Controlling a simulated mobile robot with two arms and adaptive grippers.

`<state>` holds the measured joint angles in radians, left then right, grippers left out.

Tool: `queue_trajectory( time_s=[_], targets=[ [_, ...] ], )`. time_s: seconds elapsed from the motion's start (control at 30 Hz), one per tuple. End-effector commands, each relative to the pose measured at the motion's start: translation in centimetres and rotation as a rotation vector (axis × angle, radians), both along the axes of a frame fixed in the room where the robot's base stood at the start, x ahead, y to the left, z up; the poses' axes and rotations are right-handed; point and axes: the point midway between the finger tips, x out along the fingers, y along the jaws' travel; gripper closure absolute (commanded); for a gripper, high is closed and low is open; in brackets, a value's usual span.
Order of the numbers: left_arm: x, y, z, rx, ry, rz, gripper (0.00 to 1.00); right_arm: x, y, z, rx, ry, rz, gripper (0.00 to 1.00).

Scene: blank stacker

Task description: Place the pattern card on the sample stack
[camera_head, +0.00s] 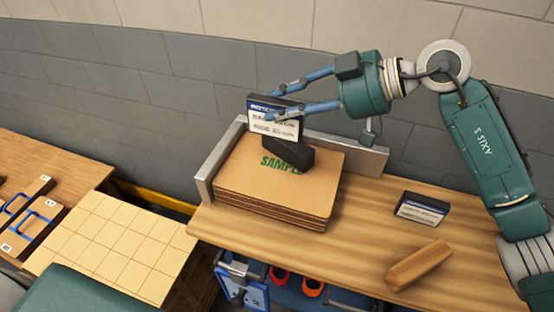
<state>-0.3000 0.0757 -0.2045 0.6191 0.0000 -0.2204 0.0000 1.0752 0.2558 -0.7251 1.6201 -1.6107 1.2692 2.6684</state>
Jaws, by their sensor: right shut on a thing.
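The sample stack (240,185) is a pile of brown sheets with green "SAMPLE" lettering on top, set against a grey corner fence. My right gripper (272,104) comes in from the right above the stack, its blue fingers shut on a card (272,127) with a white printed face and blue header, which I take for the pattern card. The card is held upright over the back of the stack. A dark block (290,156) is just below it on the stack top; I cannot tell whether the two touch. My left gripper is not in view.
A similar printed dark piece (422,208) and a wooden block (417,266) lie on the wooden bench (350,215) to the right. A grey fence (345,152) edges the stack. A gridded board (110,245) and blue-handled pieces (32,222) are at left.

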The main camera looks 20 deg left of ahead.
Motion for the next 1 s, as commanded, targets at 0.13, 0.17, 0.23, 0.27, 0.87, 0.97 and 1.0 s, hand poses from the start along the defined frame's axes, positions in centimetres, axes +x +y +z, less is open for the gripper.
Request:
queue_trajectory(
  time_s=[0.13, 0.17, 0.23, 0.27, 0.87, 0.97, 1.0],
  targets=[
    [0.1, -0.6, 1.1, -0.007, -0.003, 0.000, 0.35, -0.2, 0.0, -4.0, 0.001, 0.007, 0.002, 1.00],
    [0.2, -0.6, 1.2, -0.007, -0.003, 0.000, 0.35, -0.2, 0.1, -4.8, 0.001, 0.008, 0.002, 1.00],
    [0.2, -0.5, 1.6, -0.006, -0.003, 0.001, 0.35, -0.2, 0.1, -6.6, 0.000, 0.006, 0.001, 1.00],
    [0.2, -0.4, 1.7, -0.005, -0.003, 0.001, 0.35, -0.2, 0.1, -7.4, 0.000, 0.005, 0.002, 1.00],
    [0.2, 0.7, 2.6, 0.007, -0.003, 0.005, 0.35, -0.1, 0.1, -15.1, 0.002, 0.000, 0.001, 1.00],
    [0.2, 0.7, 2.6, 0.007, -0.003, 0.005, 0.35, -0.1, 0.1, -15.3, 0.003, -0.003, 0.001, 1.00],
    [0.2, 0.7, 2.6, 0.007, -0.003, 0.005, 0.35, -0.1, 0.1, -15.3, 0.002, -0.004, 0.002, 1.00]
  ],
)
